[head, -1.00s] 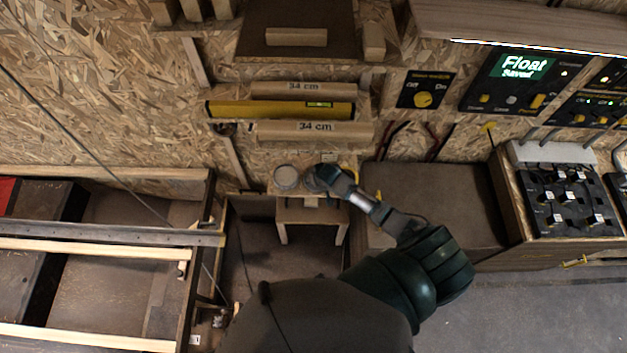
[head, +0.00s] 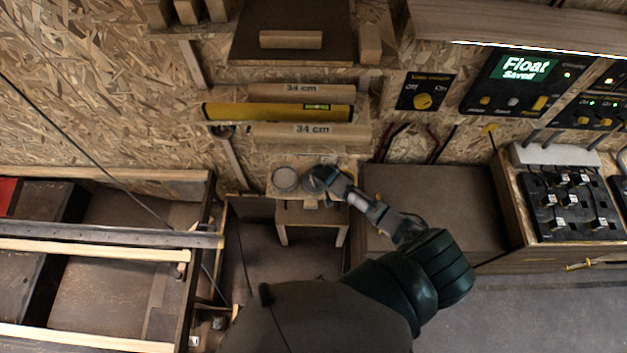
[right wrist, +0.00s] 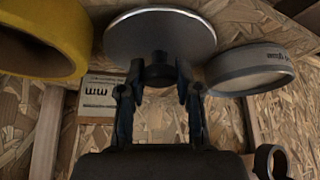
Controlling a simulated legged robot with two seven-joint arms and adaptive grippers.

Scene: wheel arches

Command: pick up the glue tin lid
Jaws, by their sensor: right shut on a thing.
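The glue tin lid (right wrist: 160,34) is a round pale disc with a dark knob (right wrist: 158,70) in the right wrist view. My right gripper (right wrist: 157,88) is shut on that knob, with a finger on each side of it. The open round glue tin (right wrist: 250,70) is right of the lid in that view. In the head view the tin (head: 286,179) stands on a small wooden shelf, and my right gripper (head: 316,180) is just right of it. There the gripper mostly hides the lid. My left gripper is not in view.
A yellow ring-shaped thing (right wrist: 38,38) is close on the left in the wrist view. Above the shelf are cardboard tubes (head: 312,133) and a yellow level (head: 278,112). A wooden frame (head: 100,236) lies left; a brown box (head: 435,205) stands right.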

